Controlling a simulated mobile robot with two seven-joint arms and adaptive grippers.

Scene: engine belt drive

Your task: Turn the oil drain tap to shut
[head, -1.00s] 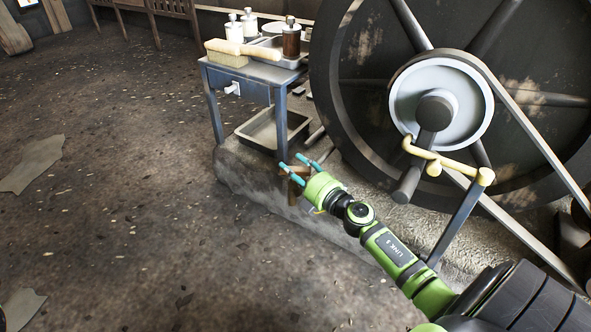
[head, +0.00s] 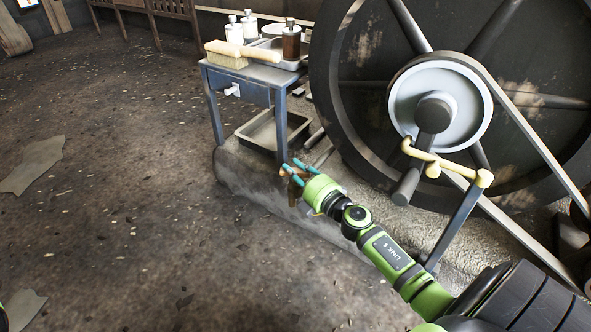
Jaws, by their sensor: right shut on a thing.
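A small brown piece, which looks like the oil drain tap (head: 294,189), is at the edge of the stone base below the flywheel. My right gripper (head: 291,166) has teal fingers and a green body. It reaches in from the lower right and is shut on the tap. The fingers and green body hide much of the tap, so its exact angle cannot be told. My left gripper is not in view.
The large flywheel (head: 350,60) and yellow crank (head: 440,163) are close to my right arm.

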